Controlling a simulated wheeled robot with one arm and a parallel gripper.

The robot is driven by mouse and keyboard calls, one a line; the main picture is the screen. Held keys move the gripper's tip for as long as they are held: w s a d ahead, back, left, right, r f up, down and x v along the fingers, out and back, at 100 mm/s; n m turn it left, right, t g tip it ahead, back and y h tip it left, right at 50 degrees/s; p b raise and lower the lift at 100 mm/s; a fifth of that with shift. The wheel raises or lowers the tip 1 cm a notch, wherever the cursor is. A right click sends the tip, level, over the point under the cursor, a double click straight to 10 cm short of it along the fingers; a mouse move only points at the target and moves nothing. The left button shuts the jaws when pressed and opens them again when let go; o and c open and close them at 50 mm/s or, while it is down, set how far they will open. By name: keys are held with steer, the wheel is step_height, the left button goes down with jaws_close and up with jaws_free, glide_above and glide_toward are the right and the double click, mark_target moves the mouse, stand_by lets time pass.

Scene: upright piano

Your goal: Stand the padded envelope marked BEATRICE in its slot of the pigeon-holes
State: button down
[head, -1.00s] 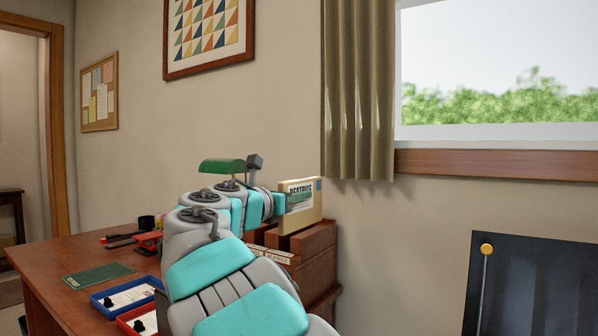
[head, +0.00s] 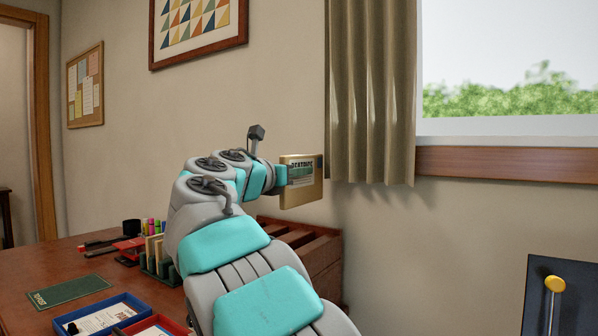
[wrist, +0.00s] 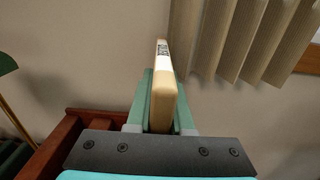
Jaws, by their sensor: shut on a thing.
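The padded envelope marked BEATRICE (head: 302,184) is a tan packet with a pale label. It stands upright in my gripper (head: 284,176) in the head view. In the wrist view the envelope (wrist: 162,90) shows edge-on between the two green fingers of my gripper (wrist: 160,112), which are shut on it. The wooden pigeon-holes (head: 318,250) stand on the desk below and behind my arm, and the envelope is above them, apart from them. Their reddish wooden edge also shows at the lower left of the wrist view (wrist: 52,145). My arm hides their left part and any slot names.
The desk (head: 25,268) holds a blue tray (head: 88,312), a red tray (head: 158,328), a green booklet (head: 68,291) and a green rack with upright items (head: 160,262). A dark panel with a yellow knob (head: 554,284) is at right.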

mark_target(300, 198)
steer(key=shift+r, duration=0.1)
steer(key=shift+s+f+b, duration=0.1)
steer(key=shift+f+b, duration=0.95)
steer(key=shift+f, duration=2.15)
steer(key=shift+f+b, duration=0.55)
steer(key=shift+f, duration=3.2)
steer(key=c, duration=0.7)
jaws_free()
steer(key=shift+c, duration=0.2)
steer(key=shift+v, duration=3.9)
